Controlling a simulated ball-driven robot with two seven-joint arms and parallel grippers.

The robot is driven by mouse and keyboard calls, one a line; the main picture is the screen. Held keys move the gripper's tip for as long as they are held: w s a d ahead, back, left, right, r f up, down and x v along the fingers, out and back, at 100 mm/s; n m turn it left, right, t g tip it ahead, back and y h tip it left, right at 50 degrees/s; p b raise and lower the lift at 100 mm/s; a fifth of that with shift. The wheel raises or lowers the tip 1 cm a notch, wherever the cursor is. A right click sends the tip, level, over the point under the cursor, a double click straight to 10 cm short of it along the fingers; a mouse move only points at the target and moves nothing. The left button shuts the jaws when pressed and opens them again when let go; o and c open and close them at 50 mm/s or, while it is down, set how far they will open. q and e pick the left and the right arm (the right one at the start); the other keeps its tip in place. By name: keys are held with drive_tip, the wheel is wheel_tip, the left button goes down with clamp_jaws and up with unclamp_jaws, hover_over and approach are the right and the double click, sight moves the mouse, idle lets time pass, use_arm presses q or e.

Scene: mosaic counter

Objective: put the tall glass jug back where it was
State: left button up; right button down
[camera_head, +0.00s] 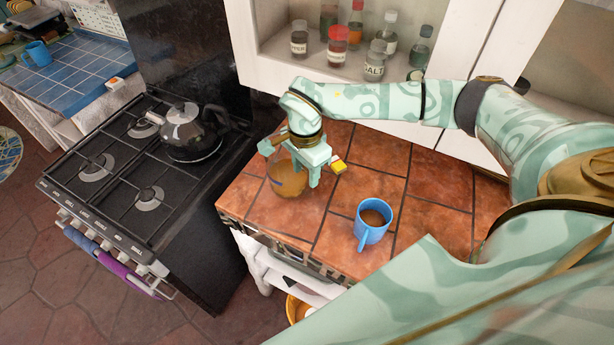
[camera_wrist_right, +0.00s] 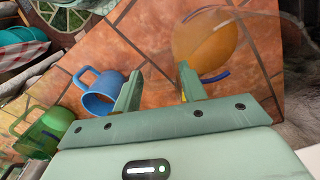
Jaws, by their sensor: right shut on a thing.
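The glass jug (camera_head: 287,179) is see-through with amber-brown contents and a blue mark low on its side. It is at the left part of the tiled counter, near the stove side. My right gripper (camera_head: 308,168) is shut on the jug, reaching it from above and partly covering its top. In the right wrist view the jug's amber part (camera_wrist_right: 207,42) shows beyond the fingers (camera_wrist_right: 158,88). The exact grip point, and whether the jug's base touches the tiles, I cannot tell. My left gripper is not in view.
A blue mug (camera_head: 371,222) with brown liquid stands on the counter (camera_head: 432,217) to the right of the jug. A dark kettle (camera_head: 187,131) stands on the black stove (camera_head: 97,180) at left. Several spice bottles (camera_head: 336,45) stand in the cabinet behind. Tiles near the mug are clear.

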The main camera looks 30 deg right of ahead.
drive_tip(key=f, duration=0.4)
drive_tip(key=shift+w+d, duration=0.35)
drive_tip(key=shift+d, duration=0.05)
drive_tip(key=c, duration=0.8)
unclamp_jaws()
drive_tip(key=shift+s+f, duration=0.1)
drive_tip(key=shift+f, duration=0.05)
wheel_tip(320, 180, up, 12)
drive_tip(key=shift+r, duration=0.1)
